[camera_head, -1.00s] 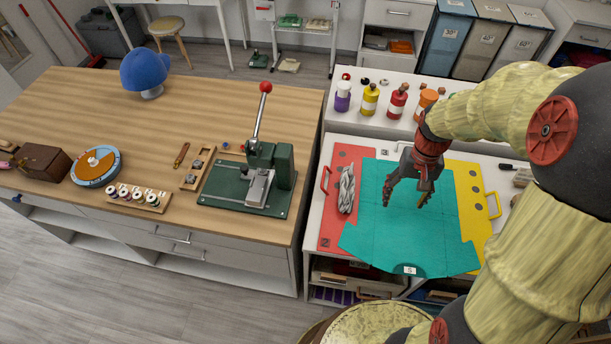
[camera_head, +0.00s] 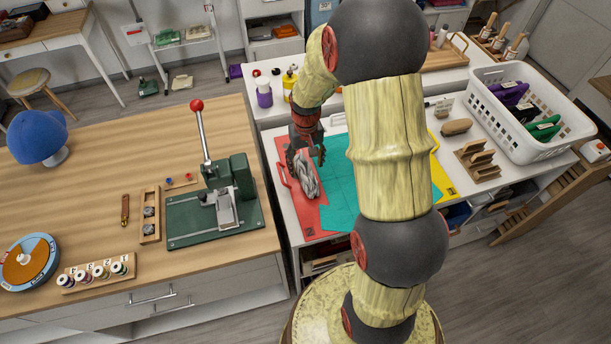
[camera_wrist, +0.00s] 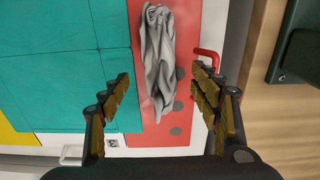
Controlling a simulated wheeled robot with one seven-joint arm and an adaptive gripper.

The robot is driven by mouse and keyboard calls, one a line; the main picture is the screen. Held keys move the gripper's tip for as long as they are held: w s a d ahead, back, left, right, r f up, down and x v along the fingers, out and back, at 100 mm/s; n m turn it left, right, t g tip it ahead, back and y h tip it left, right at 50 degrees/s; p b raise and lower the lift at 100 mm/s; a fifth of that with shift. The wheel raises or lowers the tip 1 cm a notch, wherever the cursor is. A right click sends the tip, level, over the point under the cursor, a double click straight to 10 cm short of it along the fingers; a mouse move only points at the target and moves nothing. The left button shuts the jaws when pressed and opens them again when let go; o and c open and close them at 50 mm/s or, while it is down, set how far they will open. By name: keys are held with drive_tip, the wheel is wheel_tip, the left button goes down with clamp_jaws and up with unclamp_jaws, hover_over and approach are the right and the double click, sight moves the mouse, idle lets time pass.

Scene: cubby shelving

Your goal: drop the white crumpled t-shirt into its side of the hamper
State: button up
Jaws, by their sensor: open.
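The crumpled t-shirt (camera_head: 309,184), pale grey-white, lies bunched lengthwise on the red board (camera_head: 312,222). In the wrist view the t-shirt (camera_wrist: 157,50) lies between and ahead of my two fingers, over the red board (camera_wrist: 186,60). My gripper (camera_head: 305,163) is open above the shirt, at its far end in the head view; the wrist view shows the gripper (camera_wrist: 161,78) with its fingers spread and nothing held. A white slatted basket (camera_head: 550,150), which may be the hamper, stands at the right with purple, black and green items inside. Its inner divisions are not clear.
A teal sheet (camera_head: 340,195) lies right of the shirt, partly hidden by my arm. A green press (camera_head: 222,195) stands on the wooden bench at left. Wooden holders (camera_head: 478,160) stand left of the basket. Bottles (camera_head: 264,92) line the raised back shelf.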

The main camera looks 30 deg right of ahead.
sight(306, 169)
drive_tip(key=f, duration=0.4)
drive_tip(key=shift+s+b, duration=0.2)
drive_tip(key=shift+b, duration=0.2)
drive_tip(key=shift+f, duration=0.2)
drive_tip(key=shift+c, duration=0.8)
drive_tip(key=c, duration=1.3)
